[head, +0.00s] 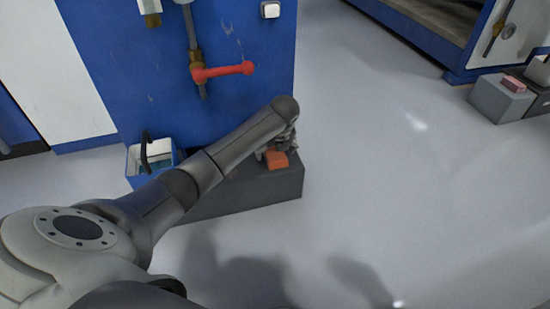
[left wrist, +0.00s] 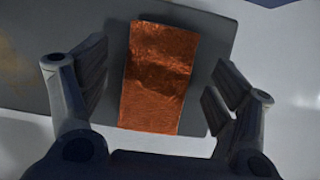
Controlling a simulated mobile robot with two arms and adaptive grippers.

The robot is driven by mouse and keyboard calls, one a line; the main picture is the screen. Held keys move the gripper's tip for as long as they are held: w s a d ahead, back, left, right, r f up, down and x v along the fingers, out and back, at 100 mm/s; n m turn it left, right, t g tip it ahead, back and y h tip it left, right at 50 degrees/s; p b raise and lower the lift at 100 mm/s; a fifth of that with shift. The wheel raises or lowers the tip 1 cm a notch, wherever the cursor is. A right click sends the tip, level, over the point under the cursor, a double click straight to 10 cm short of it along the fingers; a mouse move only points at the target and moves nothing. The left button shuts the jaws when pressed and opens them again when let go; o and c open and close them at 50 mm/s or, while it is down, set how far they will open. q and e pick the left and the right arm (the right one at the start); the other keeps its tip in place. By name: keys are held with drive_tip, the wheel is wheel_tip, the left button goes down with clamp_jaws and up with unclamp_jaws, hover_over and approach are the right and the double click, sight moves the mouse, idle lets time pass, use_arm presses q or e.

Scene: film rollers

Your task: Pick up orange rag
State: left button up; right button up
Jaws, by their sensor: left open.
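The orange rag (head: 277,159) lies on top of a dark grey block (head: 254,188) in front of the blue machine. In the left wrist view the rag (left wrist: 158,75) is a flat, creased rectangle on the grey top (left wrist: 215,45). My left gripper (left wrist: 160,95) is open, with one finger on each side of the rag and visible gaps between. I cannot tell its exact height above the rag. In the head view my left arm reaches in from the left and partly hides the gripper (head: 278,143). My right gripper is not in view.
The blue machine panel (head: 255,100) with a red-handled valve (head: 222,71) stands right behind the block. A blue-and-white bin (head: 150,158) stands left of it. Grey boxes (head: 498,100) with a pink item (head: 513,84) are at far right. The floor between is clear.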

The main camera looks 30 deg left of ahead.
use_arm(q)
drive_tip(key=shift+f, duration=0.25)
idle(0.5)
drive_tip(key=c, duration=1)
